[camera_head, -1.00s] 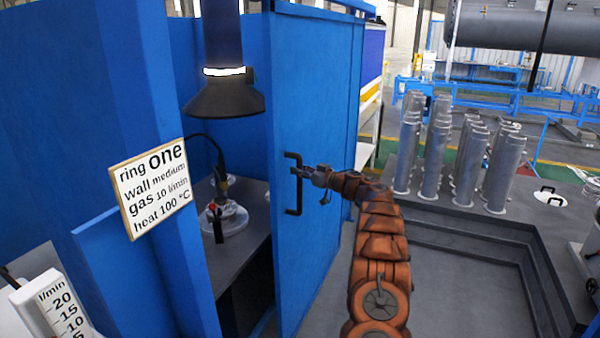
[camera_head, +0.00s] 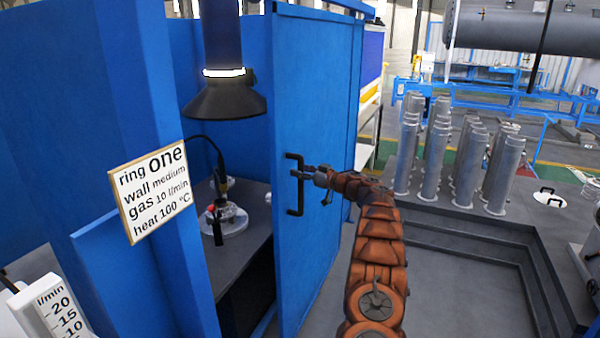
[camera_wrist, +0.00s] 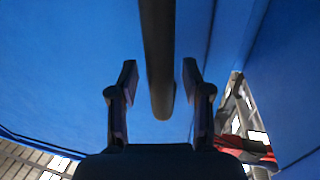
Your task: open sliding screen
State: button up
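The blue sliding screen (camera_head: 318,100) stands at the right side of the blue booth, with a gap to its left into the booth. A dark upright bar handle (camera_head: 292,205) is fixed on it. My gripper (camera_head: 302,173) is at the handle's mid-height, on its right in the head view. In the wrist view my gripper (camera_wrist: 157,82) is open, one finger on each side of the handle bar (camera_wrist: 159,50). Clear space shows between the bar and both fingers. The blue screen panel (camera_wrist: 75,60) fills the background.
A sign (camera_head: 150,190) hangs on the booth's left wall. Inside the booth, a round flanged fixture (camera_head: 228,218) sits on a grey bench under a dark hood (camera_head: 225,98). Several metal cylinders (camera_head: 440,150) stand on a stepped platform to the right. Grey floor lies right of the screen.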

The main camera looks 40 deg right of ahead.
jog(key=shift+s, duration=0.1)
jog(key=s+d, duration=0.2)
jog(key=s, duration=0.9)
jog(key=shift+s, duration=0.35)
jog(key=shift+d, duration=0.1)
